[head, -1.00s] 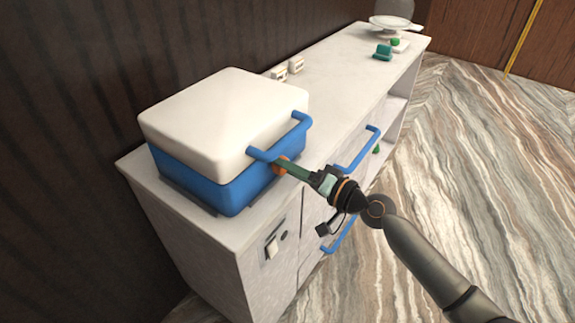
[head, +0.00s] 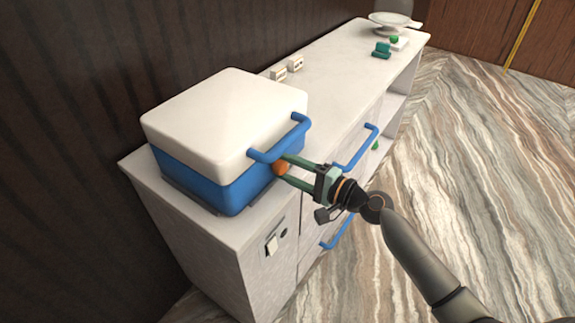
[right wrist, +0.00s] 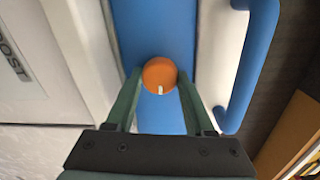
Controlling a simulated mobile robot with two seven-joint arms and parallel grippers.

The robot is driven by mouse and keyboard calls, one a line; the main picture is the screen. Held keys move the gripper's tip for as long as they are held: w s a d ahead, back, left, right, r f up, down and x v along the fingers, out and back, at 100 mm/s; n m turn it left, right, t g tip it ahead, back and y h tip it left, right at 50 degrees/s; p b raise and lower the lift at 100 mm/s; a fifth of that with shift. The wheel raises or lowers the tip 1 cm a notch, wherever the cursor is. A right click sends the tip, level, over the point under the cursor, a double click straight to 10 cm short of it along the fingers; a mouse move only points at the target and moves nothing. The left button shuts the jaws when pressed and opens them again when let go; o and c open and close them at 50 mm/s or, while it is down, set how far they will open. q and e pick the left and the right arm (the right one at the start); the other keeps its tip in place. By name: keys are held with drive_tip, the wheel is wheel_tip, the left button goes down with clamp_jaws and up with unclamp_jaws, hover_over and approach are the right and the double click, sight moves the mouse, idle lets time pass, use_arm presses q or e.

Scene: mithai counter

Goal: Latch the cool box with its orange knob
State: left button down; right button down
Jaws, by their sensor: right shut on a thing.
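The cool box has a white lid (head: 220,110) and a blue body (head: 205,180). It stands at the near end of the counter with the lid down. Its orange knob (head: 281,168) is on the front of the blue body, below the lid's blue handle (head: 262,156). My right gripper (head: 282,167) is shut on the knob, one green finger on each side. In the right wrist view the knob (right wrist: 159,70) sits between the fingertips, and its white mark points toward the bottom of the picture. My left gripper is not in view.
The pale counter (head: 335,75) runs to the back right, with two small white cards (head: 296,64), a teal object (head: 382,50) and a cake stand (head: 390,22). Blue handles (head: 356,150) jut from its front. A dark wall is close behind the box. The floor at right is clear.

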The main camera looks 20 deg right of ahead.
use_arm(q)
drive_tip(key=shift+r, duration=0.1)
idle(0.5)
use_arm(e)
drive_tip(key=shift+c, duration=1.3)
unclamp_jaws()
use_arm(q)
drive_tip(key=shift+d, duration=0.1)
use_arm(e)
drive_tip(key=shift+d, duration=0.1)
use_arm(q)
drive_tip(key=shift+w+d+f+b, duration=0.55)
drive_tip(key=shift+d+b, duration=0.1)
drive_tip(key=shift+b, duration=0.5)
use_arm(e)
drive_tip(key=v, duration=1.2)
drive_tip(key=shift+s, duration=0.2)
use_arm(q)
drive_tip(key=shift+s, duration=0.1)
use_arm(e)
drive_tip(key=shift+d, duration=0.1)
